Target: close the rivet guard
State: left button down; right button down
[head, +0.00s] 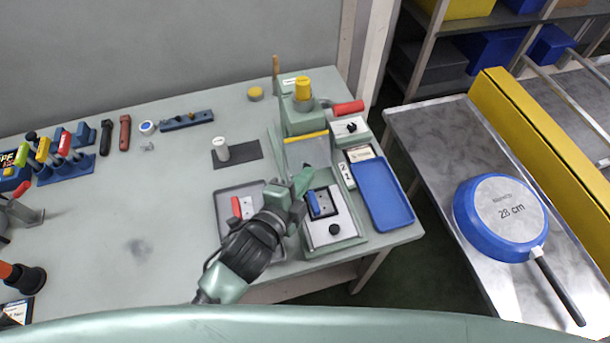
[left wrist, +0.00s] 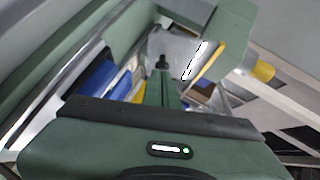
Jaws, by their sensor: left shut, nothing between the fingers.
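The rivet guard seems to be the pale clear panel (head: 308,152) with a yellow edge strip (head: 306,136) at the front of the press. A yellow strip also shows in the left wrist view (left wrist: 208,62). I cannot tell how far the guard is open. My left gripper (head: 305,176) is shut and empty, in front of the panel and above the fixture. My right gripper is not in view.
A fixture (head: 335,237) with a blue clamp (head: 313,204) lies just under my left gripper. A blue tray (head: 382,195) is to its right, a grey tray (head: 225,201) to its left. A blue pan (head: 501,216) lies on the side table.

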pick_arm(q)
jog(key=shift+s, duration=0.1)
jog(key=f+t+b, duration=0.1)
jog(key=b, duration=0.1)
jog(key=w+f+m+b, duration=0.1)
jog(key=b, duration=0.2)
jog(key=f+t+b, duration=0.1)
jog(key=b, duration=0.2)
jog(key=shift+w+a+m+t+h, duration=0.25)
jog(key=shift+w+m+t+h, duration=0.05)
jog(key=shift+w+m, duration=0.1)
jog(key=shift+w+b, duration=0.1)
jog(key=shift+b, duration=0.3)
jog(key=shift+w+a+f, duration=0.1)
jog(key=shift+w+a, duration=0.05)
jog(key=shift+w, duration=0.05)
jog(key=shift+w+m, duration=0.2)
jog(key=shift+m, duration=0.1)
